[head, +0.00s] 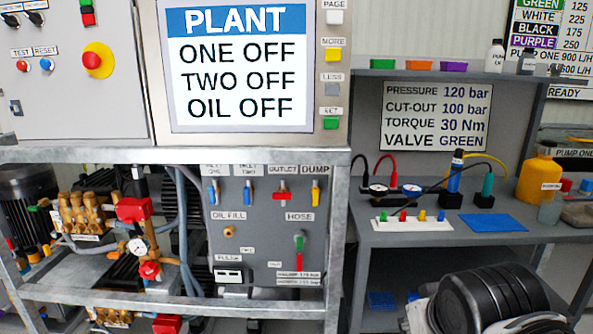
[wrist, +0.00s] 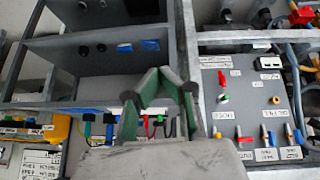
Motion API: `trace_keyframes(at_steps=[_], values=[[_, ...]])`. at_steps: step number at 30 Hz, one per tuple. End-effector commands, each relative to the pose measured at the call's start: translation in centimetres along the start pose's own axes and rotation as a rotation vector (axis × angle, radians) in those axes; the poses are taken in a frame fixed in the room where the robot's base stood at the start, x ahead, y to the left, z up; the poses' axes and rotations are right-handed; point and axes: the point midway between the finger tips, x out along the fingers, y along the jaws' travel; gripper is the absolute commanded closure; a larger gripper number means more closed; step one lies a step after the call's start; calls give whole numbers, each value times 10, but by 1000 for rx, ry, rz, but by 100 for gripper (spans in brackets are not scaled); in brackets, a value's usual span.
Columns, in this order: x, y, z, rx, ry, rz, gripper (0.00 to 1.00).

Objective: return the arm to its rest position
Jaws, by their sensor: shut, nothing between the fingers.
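My gripper (wrist: 158,74) shows in the wrist view, with its green-sided fingers angled together at the tips. It is shut and I see nothing between the fingers. It hangs in front of a metal frame post, with the grey valve panel (wrist: 235,105) to its right and grey shelving (wrist: 75,90) to its left. I cannot tell whether it touches anything.
In the head view, the plant screen (head: 238,70) reads one off, two off, oil off. The valve panel (head: 262,245) sits below it, pumps with a red fitting (head: 132,210) at left. At right stands a bench (head: 400,238) with gauges, hoses and a yellow bottle (head: 538,178).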

Motion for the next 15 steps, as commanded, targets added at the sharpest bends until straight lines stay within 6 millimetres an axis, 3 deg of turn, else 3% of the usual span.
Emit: trace_keyframes(at_steps=[7,15], values=[[-4,-2,38,72,-7,-67,100],[-44,2,6,65,-6,-65,100]])
